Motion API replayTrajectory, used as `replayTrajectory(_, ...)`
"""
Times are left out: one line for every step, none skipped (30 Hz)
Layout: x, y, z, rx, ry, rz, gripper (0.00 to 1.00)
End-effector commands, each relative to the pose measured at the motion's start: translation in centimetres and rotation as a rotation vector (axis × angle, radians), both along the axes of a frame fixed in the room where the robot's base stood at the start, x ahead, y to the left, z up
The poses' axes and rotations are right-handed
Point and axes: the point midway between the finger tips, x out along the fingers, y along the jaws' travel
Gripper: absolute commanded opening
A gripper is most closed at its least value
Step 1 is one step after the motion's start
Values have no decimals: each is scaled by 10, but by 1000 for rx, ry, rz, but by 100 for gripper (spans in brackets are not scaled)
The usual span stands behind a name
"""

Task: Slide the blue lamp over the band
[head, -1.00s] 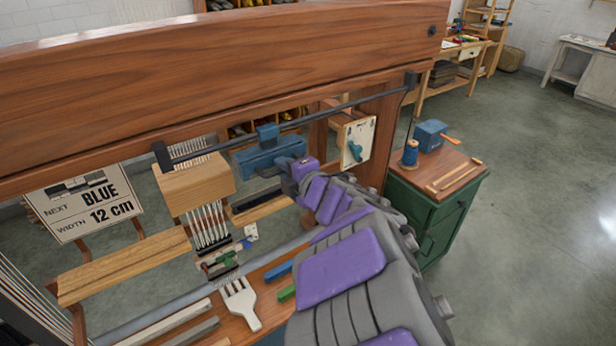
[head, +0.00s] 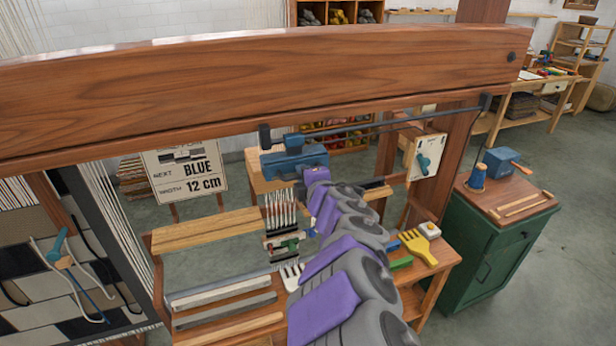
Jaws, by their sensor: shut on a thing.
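The blue lamp (head: 293,160) hangs on a thin dark rail (head: 410,117) below the big wooden beam, close to the rail's left end. My gripper (head: 316,176), with purple pads, is at the lamp's lower right and shut on it. The fingertips are mostly hidden behind my own arm and the lamp. A checked black, cream and tan woven cloth (head: 40,285) is at the far left, well left of the lamp. I cannot tell for sure whether this is the band.
White heddle threads (head: 281,210) hang below the lamp. A yellow comb (head: 420,246) and a white fork-like comb (head: 291,274) lie on the bench.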

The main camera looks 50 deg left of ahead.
Motion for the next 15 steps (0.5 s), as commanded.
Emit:
replayTrajectory(-2, 1, -8, -14, 0, 5, 0)
replayTrajectory(-3, 1, -8, -14, 0, 5, 0)
replayTrajectory(-3, 1, -8, -14, 0, 5, 0)
replayTrajectory(-3, 1, -8, -14, 0, 6, 0)
replayTrajectory(-3, 1, -8, -14, 0, 6, 0)
replayTrajectory(-4, 1, -8, -15, 0, 7, 21)
replayTrajectory(-4, 2, -8, -14, 0, 7, 24)
replayTrajectory(-4, 2, -8, -14, 0, 7, 27)
replayTrajectory(-4, 2, -7, -12, -1, 7, 31)
replayTrajectory(-4, 2, -7, -12, 0, 7, 31)
replayTrajectory(-3, 1, -6, -11, 0, 7, 31)
replayTrajectory(-3, 1, -6, -10, 0, 6, 31)
replayTrajectory(-3, 1, -5, -9, 0, 6, 31)
replayTrajectory(-3, 1, -5, -8, -1, 6, 31)
replayTrajectory(-2, 0, -4, -7, 0, 6, 31)
